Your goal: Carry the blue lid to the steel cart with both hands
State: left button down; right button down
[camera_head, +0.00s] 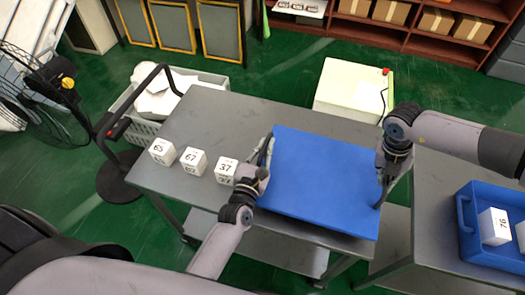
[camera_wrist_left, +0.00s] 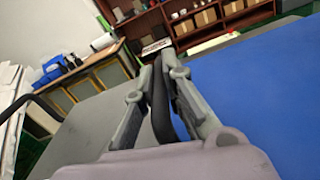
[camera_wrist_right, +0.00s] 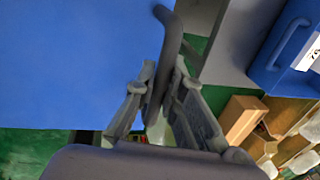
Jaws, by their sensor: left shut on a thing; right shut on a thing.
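The blue lid (camera_head: 325,185) is a flat rectangular panel over the right part of the grey steel cart (camera_head: 225,115). It also fills the right of the left wrist view (camera_wrist_left: 265,95) and the upper left of the right wrist view (camera_wrist_right: 75,60). My left gripper (camera_head: 268,143) is shut on a dark handle (camera_wrist_left: 160,105) at the lid's left edge. My right gripper (camera_head: 379,203) is shut on the dark handle (camera_wrist_right: 168,35) at its right edge. I cannot tell whether the lid touches the cart top.
White numbered cubes (camera_head: 193,161) stand in a row on the cart, left of the lid. A grey table (camera_head: 430,200) at the right carries a blue crate (camera_head: 465,230) with numbered cubes. A pale box (camera_head: 350,90) stands behind the cart, and a grey basket (camera_head: 140,125) at its left.

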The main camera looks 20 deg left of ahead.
aim_at(264, 160)
pick_arm(q)
jog(key=shift+d, duration=0.15)
pick_arm(e)
jog(key=shift+a, duration=0.15)
